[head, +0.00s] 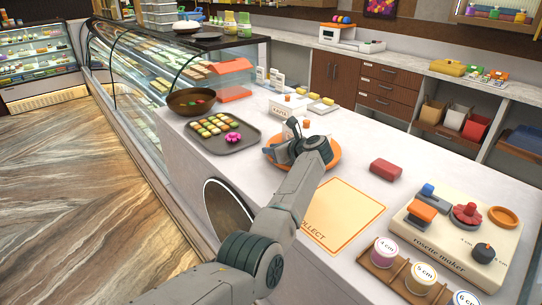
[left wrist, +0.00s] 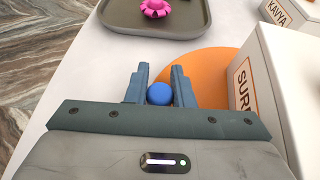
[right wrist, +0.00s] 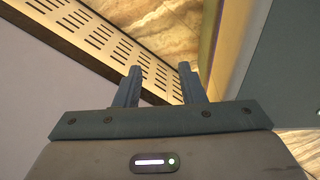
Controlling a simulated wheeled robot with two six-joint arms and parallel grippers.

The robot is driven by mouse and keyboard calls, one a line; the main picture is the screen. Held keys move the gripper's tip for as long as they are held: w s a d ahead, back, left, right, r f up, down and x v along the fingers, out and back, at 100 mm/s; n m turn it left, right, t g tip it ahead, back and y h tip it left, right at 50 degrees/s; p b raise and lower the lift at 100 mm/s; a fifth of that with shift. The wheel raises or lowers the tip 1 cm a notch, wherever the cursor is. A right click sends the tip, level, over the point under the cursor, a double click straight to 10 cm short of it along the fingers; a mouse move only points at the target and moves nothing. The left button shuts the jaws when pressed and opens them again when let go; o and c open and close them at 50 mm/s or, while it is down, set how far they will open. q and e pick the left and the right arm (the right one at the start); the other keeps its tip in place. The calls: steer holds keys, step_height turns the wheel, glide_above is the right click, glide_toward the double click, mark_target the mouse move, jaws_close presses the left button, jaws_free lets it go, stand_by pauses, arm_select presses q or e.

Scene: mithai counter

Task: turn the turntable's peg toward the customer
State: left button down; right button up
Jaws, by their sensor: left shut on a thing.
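The orange turntable (head: 331,156) lies on the white counter, partly covered by my left arm in the head view. It also shows in the left wrist view (left wrist: 212,62). A round blue peg (left wrist: 159,94) stands at its near-left part, between the fingertips of my left gripper (left wrist: 159,88), which is shut on it. My left gripper (head: 290,150) reaches down over the turntable's left side in the head view, hiding the peg there. A white box marked "SUR" (left wrist: 280,70) stands at the turntable's right side. My right gripper (right wrist: 160,85) is open and empty, away from the turntable.
A dark tray of sweets with a pink flower (head: 222,146) lies left of the turntable, and a brown bowl (head: 190,104) behind it. A "COLLECT" mat (head: 345,210), a red block (head: 385,169) and a rosette maker (head: 440,245) are to the right. Another white box reads "KAVYA" (left wrist: 285,14).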

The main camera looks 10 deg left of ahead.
arm_select(q)
steer(key=shift+s+d+n+g+y, duration=0.4)
steer(key=shift+s+n+g+y, duration=0.1)
steer(key=shift+g, duration=0.1)
steer(key=c, duration=1.3)
jaws_free()
steer(key=shift+o, duration=0.2)
